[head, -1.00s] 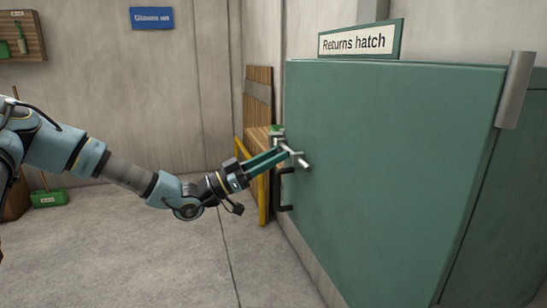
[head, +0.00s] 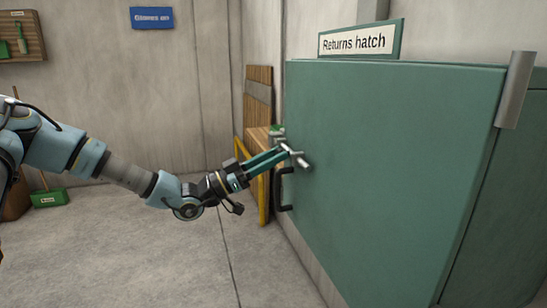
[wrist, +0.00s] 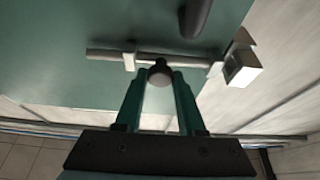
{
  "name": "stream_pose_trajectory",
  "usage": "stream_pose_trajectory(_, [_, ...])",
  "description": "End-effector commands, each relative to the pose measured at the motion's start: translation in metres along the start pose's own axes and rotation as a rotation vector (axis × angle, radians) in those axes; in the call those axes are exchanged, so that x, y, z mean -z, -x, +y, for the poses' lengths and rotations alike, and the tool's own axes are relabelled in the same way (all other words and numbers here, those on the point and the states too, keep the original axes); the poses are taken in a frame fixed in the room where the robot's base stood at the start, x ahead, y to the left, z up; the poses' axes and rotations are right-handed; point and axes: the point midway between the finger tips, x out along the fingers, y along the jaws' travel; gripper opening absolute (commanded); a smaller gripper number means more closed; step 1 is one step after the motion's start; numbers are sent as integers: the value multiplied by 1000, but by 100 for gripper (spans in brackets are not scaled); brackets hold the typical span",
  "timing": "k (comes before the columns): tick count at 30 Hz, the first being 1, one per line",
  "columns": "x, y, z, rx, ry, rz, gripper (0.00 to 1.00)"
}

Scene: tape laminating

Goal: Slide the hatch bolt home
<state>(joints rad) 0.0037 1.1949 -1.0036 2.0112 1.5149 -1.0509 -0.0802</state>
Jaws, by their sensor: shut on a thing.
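The green returns hatch (head: 400,160) stands at the right in the head view and looks closed. Its grey bolt (wrist: 105,54) lies along the door near its edge in the wrist view, running through a pale guide (wrist: 130,57). A dark round knob (wrist: 160,73) stands out from the bolt. My gripper (head: 284,153) is shut on this knob, with one green finger on each side in the wrist view (wrist: 160,82). A pale keeper (wrist: 242,66) sits at the bolt's right end there. I cannot tell whether the bolt's tip is inside it.
A dark pull handle (head: 287,190) sits on the hatch just below my gripper; part of it shows in the wrist view (wrist: 195,15). A yellow rail (head: 263,195) and wooden boards (head: 258,95) stand behind my gripper. The floor (head: 150,250) below my arm is clear.

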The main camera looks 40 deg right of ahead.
Motion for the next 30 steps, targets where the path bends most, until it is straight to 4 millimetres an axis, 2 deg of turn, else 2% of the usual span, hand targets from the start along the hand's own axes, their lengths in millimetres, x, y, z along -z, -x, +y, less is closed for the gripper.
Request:
stream_pose_trajectory(8, [0,0,0,0,0,0,0])
stream_pose_trajectory(18, [-3,1,-43,0,-2,-1,0])
stream_pose_trajectory(26, [0,0,-46,4,0,-2,0])
stream_pose_trajectory(27, [0,0,-46,5,0,-2,40])
stream_pose_trajectory(30, [0,1,-46,5,0,-1,51])
